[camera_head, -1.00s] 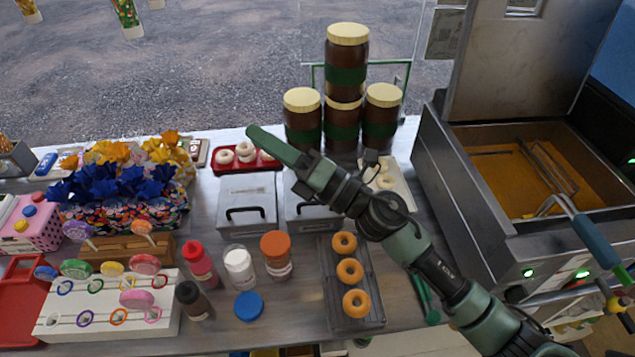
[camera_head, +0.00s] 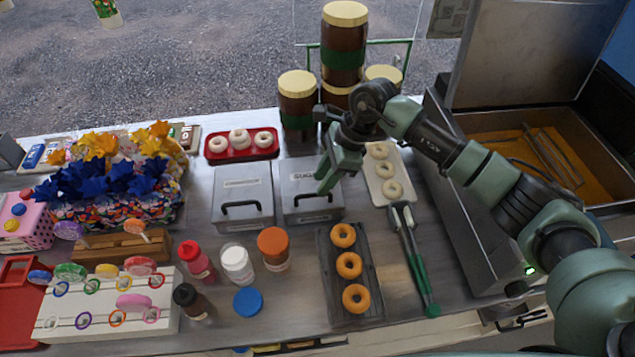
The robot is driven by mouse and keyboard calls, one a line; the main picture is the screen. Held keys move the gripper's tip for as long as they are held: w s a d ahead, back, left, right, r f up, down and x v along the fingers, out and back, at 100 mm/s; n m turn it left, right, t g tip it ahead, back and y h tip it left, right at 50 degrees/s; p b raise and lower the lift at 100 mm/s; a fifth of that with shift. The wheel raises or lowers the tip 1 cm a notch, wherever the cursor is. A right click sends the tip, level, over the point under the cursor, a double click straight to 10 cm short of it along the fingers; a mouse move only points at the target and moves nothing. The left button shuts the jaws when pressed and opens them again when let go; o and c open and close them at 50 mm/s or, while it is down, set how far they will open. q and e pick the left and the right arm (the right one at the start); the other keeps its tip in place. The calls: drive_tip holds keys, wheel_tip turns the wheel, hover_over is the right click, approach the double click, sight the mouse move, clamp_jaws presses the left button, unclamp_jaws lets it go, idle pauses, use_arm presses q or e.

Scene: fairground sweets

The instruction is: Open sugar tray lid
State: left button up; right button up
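The sugar tray (camera_head: 296,176) is a grey metal box with a closed flat lid marked "SUGAR" and a black bar handle (camera_head: 312,214) along its front. My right gripper (camera_head: 325,186) points down over the right part of this lid, with its green fingertips just behind the handle. One finger overlaps the other from this angle, so its opening and any contact with the lid are unclear. It covers part of the lid and lettering. My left gripper is out of view.
A similar closed tray (camera_head: 241,186) stands directly left. White doughnuts lie on a pale tray (camera_head: 401,194) to the right; orange doughnuts are on a dark rack (camera_head: 337,297) in front. Tongs (camera_head: 414,258) lie beside it. Jars (camera_head: 297,106) stand behind.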

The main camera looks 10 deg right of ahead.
sight(314, 194)
drive_tip(key=shift+p+x, duration=0.4)
drive_tip(key=shift+x, duration=1.45)
drive_tip(key=shift+c, duration=0.3)
clamp_jaws()
